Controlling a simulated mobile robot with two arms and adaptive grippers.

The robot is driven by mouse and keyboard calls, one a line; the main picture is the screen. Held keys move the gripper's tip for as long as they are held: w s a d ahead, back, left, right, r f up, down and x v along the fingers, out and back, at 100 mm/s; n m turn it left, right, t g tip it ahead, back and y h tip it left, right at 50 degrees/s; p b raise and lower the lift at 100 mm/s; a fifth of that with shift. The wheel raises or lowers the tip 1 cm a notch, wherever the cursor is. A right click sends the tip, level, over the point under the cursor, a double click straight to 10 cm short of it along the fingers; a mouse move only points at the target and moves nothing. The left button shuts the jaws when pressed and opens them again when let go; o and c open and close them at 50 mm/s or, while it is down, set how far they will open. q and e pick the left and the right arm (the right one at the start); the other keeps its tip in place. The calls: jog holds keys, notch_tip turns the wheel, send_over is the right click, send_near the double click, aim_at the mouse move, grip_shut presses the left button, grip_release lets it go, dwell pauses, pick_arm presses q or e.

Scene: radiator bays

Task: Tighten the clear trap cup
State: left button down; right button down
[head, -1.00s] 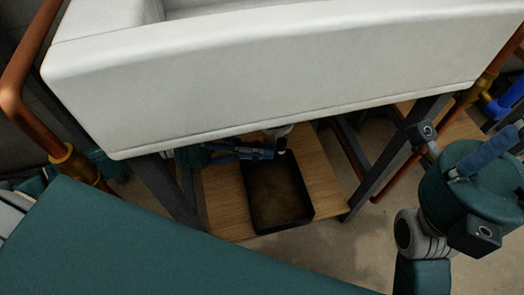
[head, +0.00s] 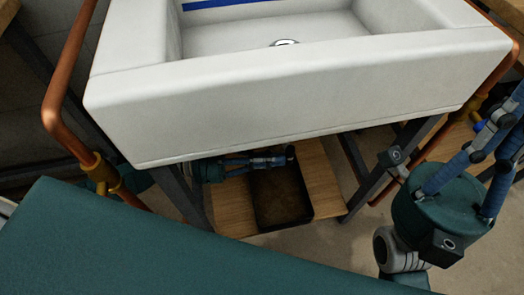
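My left gripper (head: 278,159) reaches in from the left under the white sink (head: 300,105), its blue fingers pointing right above a dark tray. The clear trap cup cannot be made out; the sink's front and the gripper hide the space there. Whether the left fingers are closed on anything is too small and dark to tell. My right gripper (head: 502,122) is at the right edge, away from the sink's underside. Its blue fingers are spread apart with nothing visible between them.
Copper pipes with brass fittings run at the left (head: 52,108) and right (head: 512,58).

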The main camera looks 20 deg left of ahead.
pick_arm(q)
notch_tip(320, 180, up, 10)
dwell(0.7)
